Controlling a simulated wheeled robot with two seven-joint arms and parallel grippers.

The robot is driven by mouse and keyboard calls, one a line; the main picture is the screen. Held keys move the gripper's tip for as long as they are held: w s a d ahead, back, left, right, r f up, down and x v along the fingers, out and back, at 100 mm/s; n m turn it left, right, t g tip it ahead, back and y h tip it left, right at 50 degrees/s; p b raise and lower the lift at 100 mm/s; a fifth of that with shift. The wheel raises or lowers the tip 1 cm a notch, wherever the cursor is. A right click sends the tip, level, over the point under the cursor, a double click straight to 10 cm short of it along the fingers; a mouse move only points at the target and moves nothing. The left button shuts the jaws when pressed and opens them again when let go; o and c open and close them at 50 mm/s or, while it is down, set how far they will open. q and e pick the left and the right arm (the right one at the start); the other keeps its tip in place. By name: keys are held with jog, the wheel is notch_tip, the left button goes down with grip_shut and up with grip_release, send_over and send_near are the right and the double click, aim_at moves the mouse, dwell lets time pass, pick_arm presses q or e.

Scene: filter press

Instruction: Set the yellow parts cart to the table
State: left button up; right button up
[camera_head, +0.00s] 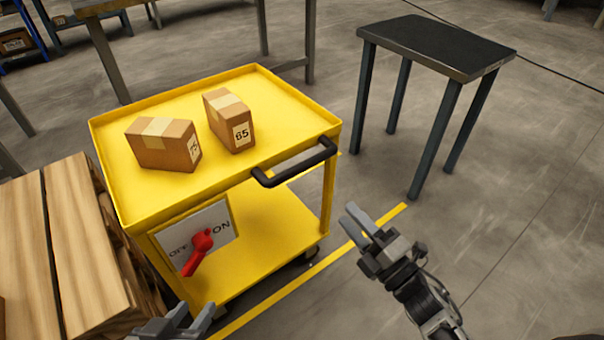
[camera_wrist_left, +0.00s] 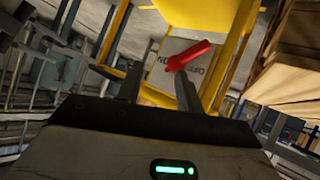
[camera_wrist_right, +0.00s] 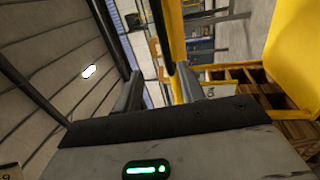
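The yellow parts cart (camera_head: 235,185) stands in the middle of the head view, with two cardboard boxes (camera_head: 162,144) (camera_head: 229,120) on its top tray. Its black handle (camera_head: 295,163) sticks out at the near right corner. A red lever (camera_head: 199,250) on an OFF/ON plate (camera_head: 216,225) is on the near side; it also shows in the left wrist view (camera_wrist_left: 190,56). My right gripper (camera_head: 367,236) is open and empty, below and right of the handle, apart from it. My left gripper (camera_head: 193,318) is open and empty, partly cut off, below the lever. A dark-topped table (camera_head: 437,43) stands to the right.
Stacked wooden planks (camera_head: 55,235) stand close to the cart's left. A grey-legged bench (camera_head: 105,55) is behind the cart at the back left. A yellow floor line (camera_head: 315,270) runs past the cart's right side. The floor between cart and dark-topped table is clear.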

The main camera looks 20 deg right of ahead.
aim_at(304, 167)
jog(key=x, duration=0.5)
jog(key=b+x, duration=0.1)
jog(key=x, duration=1)
jog(key=shift+w+f, duration=0.1)
jog(key=shift+f, duration=0.25)
grip_shut()
